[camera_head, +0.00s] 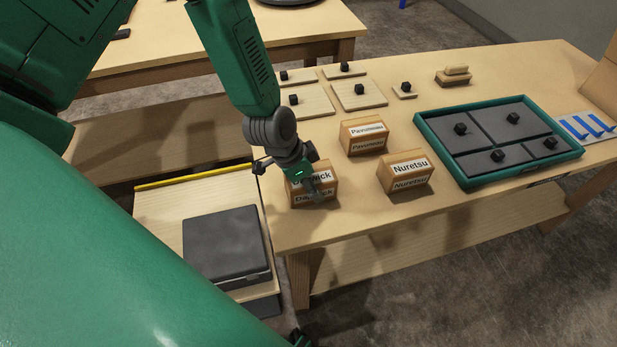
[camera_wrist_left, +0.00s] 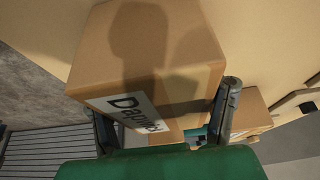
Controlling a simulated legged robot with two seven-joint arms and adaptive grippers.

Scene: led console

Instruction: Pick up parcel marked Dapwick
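The parcel marked Dapwick (camera_head: 327,186) is a brown box with a white label, standing at the near left end of the long table. My left gripper (camera_head: 290,178) is over it and hides part of its label. In the left wrist view the parcel (camera_wrist_left: 150,60) fills the upper middle, with its label partly cut off by my gripper. The fingers of my left gripper (camera_wrist_left: 166,122) are wide apart, with a corner of the parcel between or just beyond them. Whether they touch it I cannot tell. My right gripper is not in view.
Parcels marked Pavuneau (camera_head: 364,138) and Nuretsu (camera_head: 405,173) stand to the right on the table (camera_head: 370,222). A green-rimmed tray (camera_head: 477,181) with dark knobbed panels lies further right. Knobbed wooden plates (camera_head: 359,94) lie behind. A dark box (camera_head: 226,243) sits on a lower surface at left.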

